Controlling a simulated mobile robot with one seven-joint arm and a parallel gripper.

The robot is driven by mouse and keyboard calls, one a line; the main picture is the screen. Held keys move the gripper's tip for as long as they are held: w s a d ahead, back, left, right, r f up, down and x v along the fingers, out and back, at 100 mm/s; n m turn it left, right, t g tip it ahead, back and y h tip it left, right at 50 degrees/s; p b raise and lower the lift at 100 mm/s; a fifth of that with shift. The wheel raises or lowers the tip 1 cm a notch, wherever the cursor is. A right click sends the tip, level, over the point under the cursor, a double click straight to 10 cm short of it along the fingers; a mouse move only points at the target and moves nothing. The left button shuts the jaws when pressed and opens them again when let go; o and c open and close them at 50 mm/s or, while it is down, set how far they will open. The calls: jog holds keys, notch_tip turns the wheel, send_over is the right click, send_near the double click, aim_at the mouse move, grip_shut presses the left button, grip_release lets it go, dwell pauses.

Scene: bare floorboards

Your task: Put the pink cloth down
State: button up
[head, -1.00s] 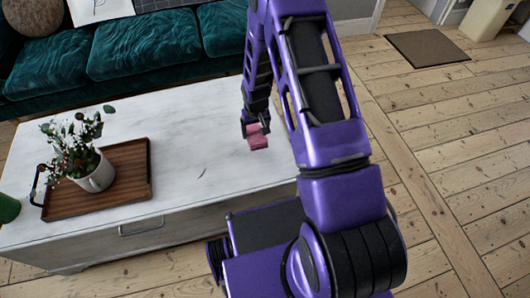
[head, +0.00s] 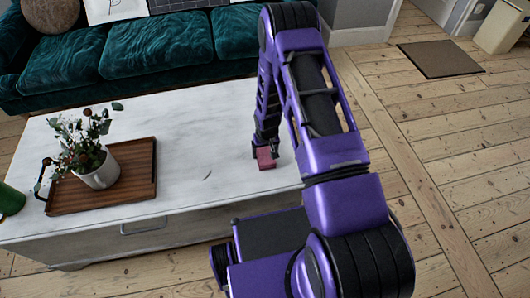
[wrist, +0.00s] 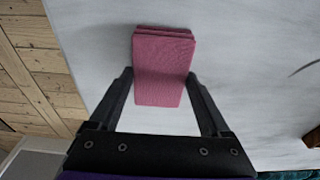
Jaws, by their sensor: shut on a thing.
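The pink cloth (head: 265,159) is a small folded stack at the right part of the white table (head: 190,120). In the wrist view the cloth (wrist: 163,62) sits between the two dark fingers of my gripper (wrist: 159,76), which is shut on it. In the head view my gripper (head: 266,147) points down over the tabletop with the cloth at its tips. The cloth is at or very near the table surface; I cannot tell whether it touches.
A wooden tray (head: 135,189) with a potted plant (head: 97,170) stands on the left of the table, beside a green object (head: 10,199). A teal sofa (head: 155,45) is behind. The tabletop between tray and gripper is clear, apart from a small dark mark.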

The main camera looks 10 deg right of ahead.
aim_at(266, 158)
jog(key=shift+r, duration=0.1)
jog(key=o, duration=1.3)
jog(key=shift+c, duration=0.2)
notch_tip(266, 158, up, 12)
jog(key=s+p, duration=0.1)
jog(key=p, duration=0.1)
jog(key=shift+s, duration=0.4)
jog(key=shift+w, duration=0.1)
